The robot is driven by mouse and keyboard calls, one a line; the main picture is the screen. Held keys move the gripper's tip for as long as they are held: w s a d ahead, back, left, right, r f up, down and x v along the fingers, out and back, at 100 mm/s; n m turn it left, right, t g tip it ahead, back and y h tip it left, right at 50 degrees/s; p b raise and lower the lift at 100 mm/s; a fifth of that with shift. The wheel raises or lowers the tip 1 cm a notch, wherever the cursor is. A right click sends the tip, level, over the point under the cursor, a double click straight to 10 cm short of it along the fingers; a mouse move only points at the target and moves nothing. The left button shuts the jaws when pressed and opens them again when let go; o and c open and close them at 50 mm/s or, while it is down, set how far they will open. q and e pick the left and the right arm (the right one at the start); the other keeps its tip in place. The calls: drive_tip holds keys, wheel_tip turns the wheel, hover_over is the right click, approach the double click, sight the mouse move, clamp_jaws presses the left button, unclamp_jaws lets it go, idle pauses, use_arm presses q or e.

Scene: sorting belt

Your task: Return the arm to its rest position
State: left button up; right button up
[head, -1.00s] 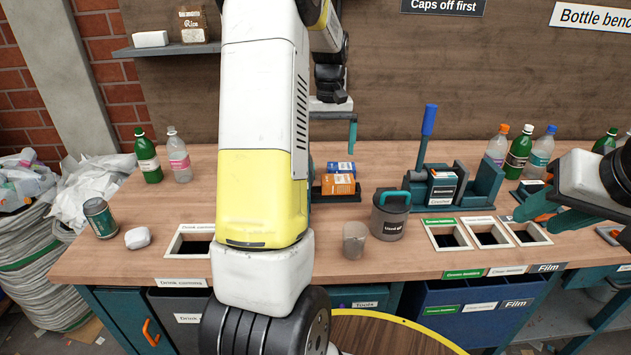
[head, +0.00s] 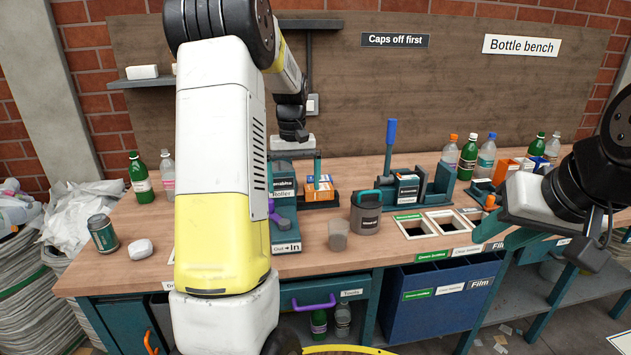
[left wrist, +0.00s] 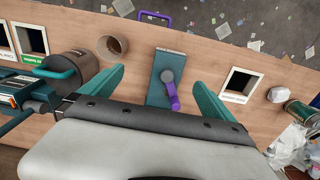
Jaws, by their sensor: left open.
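My left arm crosses the left-middle of the head view. Its gripper (head: 297,165) is above the back of the bench, partly hidden by the arm. In the left wrist view the two teal fingers (left wrist: 158,92) are spread wide with nothing between them. Below them on the bench is a teal roller unit (left wrist: 164,62) with a purple crank (left wrist: 172,98); the head view shows the unit (head: 284,236) partly behind my arm. My right gripper (head: 520,238) is at the right, over the front of the bench; I cannot tell its finger gap.
A grey lidded pot (head: 366,216) and a cup (head: 338,236) stand right of the roller. A can (head: 102,233) and a white lump (head: 140,248) are at the left. Bottles (head: 468,158) stand at the back right. A shelf (head: 140,82) is on the wall.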

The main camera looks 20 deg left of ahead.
use_arm(q)
drive_tip(key=s+d+r+m+t+h, duration=0.1)
drive_tip(key=s+d+r+m+t, duration=0.1)
drive_tip(key=s+d+r, duration=0.55)
drive_tip(key=s+d+r+m+t+h, duration=0.1)
drive_tip(key=s+d+r+m+t, duration=0.2)
drive_tip(key=s, duration=0.7)
drive_tip(key=s+d+t, duration=0.1)
drive_tip(key=s+d, duration=0.2)
drive_tip(key=s, duration=0.5)
drive_tip(key=shift+s+m, duration=0.2)
drive_tip(key=shift+m, duration=0.1)
